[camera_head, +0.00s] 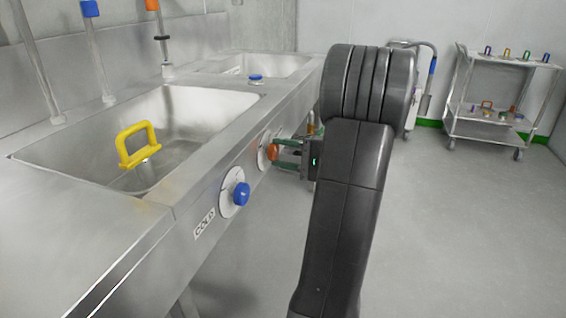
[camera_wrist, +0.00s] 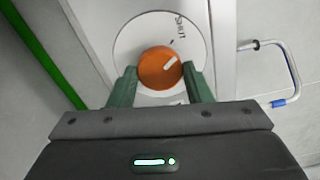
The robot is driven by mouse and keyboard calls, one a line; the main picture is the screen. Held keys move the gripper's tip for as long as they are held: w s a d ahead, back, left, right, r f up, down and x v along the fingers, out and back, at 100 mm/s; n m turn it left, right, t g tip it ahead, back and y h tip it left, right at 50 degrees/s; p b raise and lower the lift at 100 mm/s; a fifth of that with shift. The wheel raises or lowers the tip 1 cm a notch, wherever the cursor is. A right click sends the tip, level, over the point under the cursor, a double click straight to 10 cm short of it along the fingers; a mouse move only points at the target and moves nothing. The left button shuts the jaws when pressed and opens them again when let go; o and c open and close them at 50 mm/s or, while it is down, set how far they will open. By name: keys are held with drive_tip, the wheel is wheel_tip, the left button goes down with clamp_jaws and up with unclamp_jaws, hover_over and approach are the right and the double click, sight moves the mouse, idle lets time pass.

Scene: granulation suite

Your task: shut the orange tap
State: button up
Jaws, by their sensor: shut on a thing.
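The orange tap (camera_wrist: 158,72) is a round knob on a pale round plate (camera_wrist: 130,42) marked SHUT. In the wrist view its white pointer line is turned to the upper right, while the mark by SHUT sits nearer the top. In the head view the orange tap (camera_head: 272,152) is on the front of the steel sink unit, partly hidden by the fingers. My gripper (camera_wrist: 160,86) is shut on the orange tap, one green finger on each side. It also shows in the head view (camera_head: 284,153).
A blue knob (camera_head: 241,194) above a COLD label sits on the same front panel, nearer me. A yellow-handled thing (camera_head: 137,145) stands in the near basin. A trolley (camera_head: 490,130) with small coloured items stands at the back right. The floor (camera_head: 450,230) at right is clear.

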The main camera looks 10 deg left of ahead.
drive_tip(key=shift+f+n+b, duration=0.1)
drive_tip(key=shift+n+b, duration=0.75)
drive_tip(key=shift+n, duration=0.25)
drive_tip(key=o, duration=1)
drive_tip(key=shift+d, duration=0.1)
drive_tip(key=s+d+p, duration=0.2)
drive_tip(key=d+p, duration=0.1)
drive_tip(key=d, duration=1)
drive_tip(key=shift+s+d, duration=0.2)
drive_tip(key=shift+s, duration=0.1)
drive_tip(key=shift+a, duration=0.15)
drive_tip(key=w+a+b, duration=0.1)
drive_tip(key=a, duration=0.3)
drive_tip(key=a+b, duration=0.1)
drive_tip(key=a, duration=0.4)
drive_tip(key=w+a+b, duration=0.1)
drive_tip(key=a, duration=0.3)
drive_tip(key=shift+w+a, duration=0.2)
drive_tip(key=shift+w, duration=0.15)
